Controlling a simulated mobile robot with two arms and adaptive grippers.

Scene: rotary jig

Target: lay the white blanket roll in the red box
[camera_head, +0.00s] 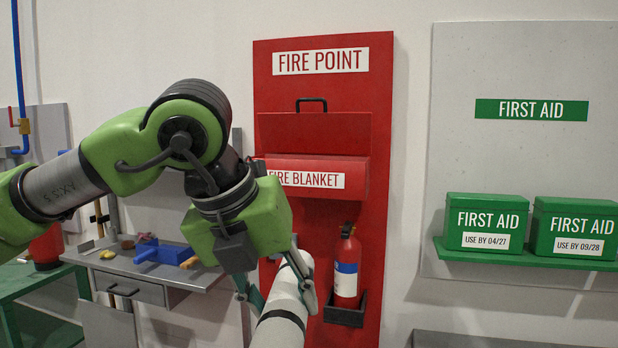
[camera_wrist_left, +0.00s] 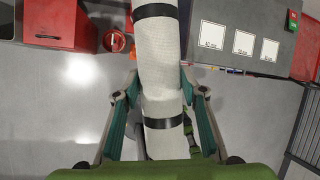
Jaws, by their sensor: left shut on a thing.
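The white blanket roll (camera_head: 277,329), with dark bands around it, is held by my left gripper (camera_head: 277,290) below the red box, in front of the red panel. In the left wrist view the roll (camera_wrist_left: 160,60) runs lengthwise between the two fingers, which close on its sides. The red box (camera_head: 357,182), labelled FIRE BLANKET, is mounted on the panel, up and right of the gripper. A red flap with a black handle (camera_head: 312,101) stands above it and looks like its raised lid. The box's inside is hidden. My right gripper is not in view.
A fire extinguisher (camera_head: 346,268) stands in a dark holder under the box, close right of the roll. A grey bench (camera_head: 130,268) with tools is at left. Green first aid boxes (camera_head: 484,222) sit on a shelf at right. Wall between panel and shelf is clear.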

